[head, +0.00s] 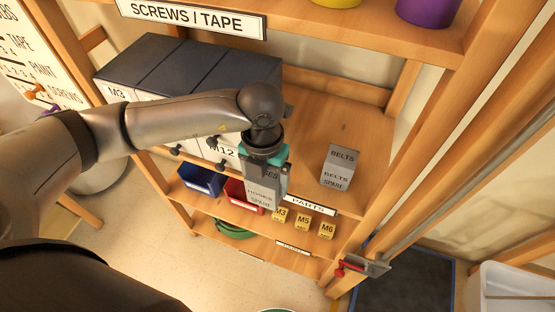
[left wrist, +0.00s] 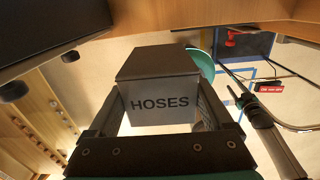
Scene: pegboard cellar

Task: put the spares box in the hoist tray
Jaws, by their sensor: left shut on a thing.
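My left gripper (head: 266,170) is shut on a grey box (head: 264,194) with HOSES and SPARE lettering, held in front of the shelf unit. In the left wrist view the box (left wrist: 160,100) sits between the fingers with its HOSES face showing. A second grey box (head: 340,166), lettered BELTS and SPARE, stands on the shelf to the right of the gripper. I cannot clearly identify the hoist tray; a teal rounded rim (head: 278,310) shows at the bottom edge of the head view.
Dark-topped drawers (head: 190,68) fill the shelf's left side. Below are a blue bin (head: 200,181), a red bin (head: 240,196) and small yellow boxes (head: 303,222). A wooden post (head: 400,150) stands at right. A white tub (head: 515,290) is at lower right.

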